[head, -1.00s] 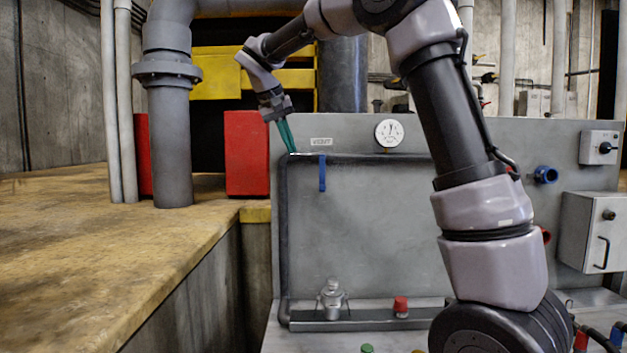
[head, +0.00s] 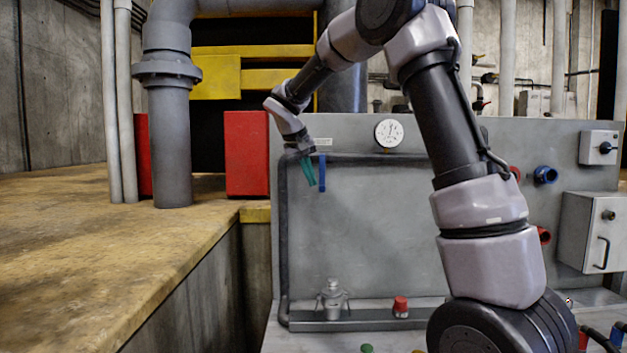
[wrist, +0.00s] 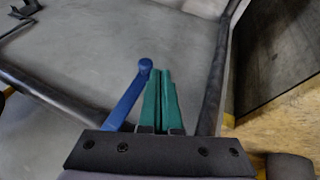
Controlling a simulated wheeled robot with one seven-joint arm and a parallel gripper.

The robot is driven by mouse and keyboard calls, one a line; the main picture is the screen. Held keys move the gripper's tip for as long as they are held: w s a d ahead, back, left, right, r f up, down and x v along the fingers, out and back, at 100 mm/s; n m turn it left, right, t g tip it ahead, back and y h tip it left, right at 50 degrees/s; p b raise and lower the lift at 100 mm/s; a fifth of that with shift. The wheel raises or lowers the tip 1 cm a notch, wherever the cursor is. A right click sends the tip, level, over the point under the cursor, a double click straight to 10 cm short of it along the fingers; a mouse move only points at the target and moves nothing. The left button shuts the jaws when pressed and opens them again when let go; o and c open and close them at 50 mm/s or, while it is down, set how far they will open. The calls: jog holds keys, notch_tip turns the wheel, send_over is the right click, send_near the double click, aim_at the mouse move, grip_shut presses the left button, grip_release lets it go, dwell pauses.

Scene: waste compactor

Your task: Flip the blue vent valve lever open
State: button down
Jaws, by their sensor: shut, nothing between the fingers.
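The blue vent lever (head: 322,173) hangs straight down from the dark pipe along the top of the grey panel, below the VENT label (head: 322,142). My gripper (head: 311,184) has green fingers and is just left of the lever, its tips pointing down near the lever's lower part. In the wrist view the blue lever (wrist: 130,100) lies left of my shut green fingers (wrist: 162,75), with its rounded end close to the fingertips. The fingers hold nothing. Whether they touch the lever I cannot tell.
A pressure gauge (head: 389,133) sits right of the lever on the panel. A metal fitting (head: 332,300) and a red cap (head: 400,307) stand on the tray below. A red box (head: 246,153) stands behind on the left. The panel below the lever is clear.

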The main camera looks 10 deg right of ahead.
jog(key=shift+d+f, duration=0.2)
jog(key=shift+d, duration=0.2)
